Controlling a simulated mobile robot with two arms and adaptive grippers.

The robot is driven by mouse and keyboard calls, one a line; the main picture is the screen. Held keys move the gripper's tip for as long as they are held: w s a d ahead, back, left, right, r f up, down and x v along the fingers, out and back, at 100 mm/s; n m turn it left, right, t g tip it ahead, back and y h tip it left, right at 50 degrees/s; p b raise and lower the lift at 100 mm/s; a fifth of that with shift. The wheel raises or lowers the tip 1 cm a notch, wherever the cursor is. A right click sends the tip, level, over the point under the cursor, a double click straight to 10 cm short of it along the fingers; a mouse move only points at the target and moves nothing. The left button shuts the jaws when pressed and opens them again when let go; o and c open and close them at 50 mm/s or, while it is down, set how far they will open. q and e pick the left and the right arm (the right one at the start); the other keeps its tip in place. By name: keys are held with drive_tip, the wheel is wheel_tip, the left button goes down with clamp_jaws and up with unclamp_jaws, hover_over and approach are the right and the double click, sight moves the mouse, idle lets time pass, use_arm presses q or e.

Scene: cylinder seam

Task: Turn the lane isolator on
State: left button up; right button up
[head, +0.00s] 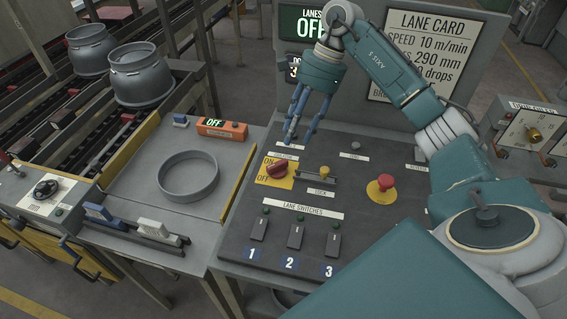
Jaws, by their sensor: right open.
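The lane isolator (277,169) is a red rotary handle on a yellow plate marked ON and OFF, at the left of the dark sloping panel. The handle lies slantwise, its lower left end towards the OFF mark. A display (303,24) at the top reads LANES OFF, partly hidden by my arm. My right gripper (299,122) is open and empty, with blue fingers pointing down, above and behind the isolator and apart from it. My left gripper is out of view.
Right of the isolator are a small brass LOCK piece (323,173) and a red mushroom button (386,181). Lane switches 1 (258,229), 2 (295,236) and 3 (333,245) stand in front. A grey ring (188,176) and orange OFF box (222,129) are left.

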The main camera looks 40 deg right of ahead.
sight(282, 163)
drive_tip(key=p+x, duration=0.2)
drive_tip(key=x, duration=0.6)
drive_tip(key=shift+a+f, duration=0.15)
drive_tip(key=shift+f, duration=0.05)
drive_tip(key=shift+a+f+p, duration=0.15)
drive_tip(key=shift+f+p, duration=0.2)
drive_tip(key=shift+f, duration=0.2)
clamp_jaws()
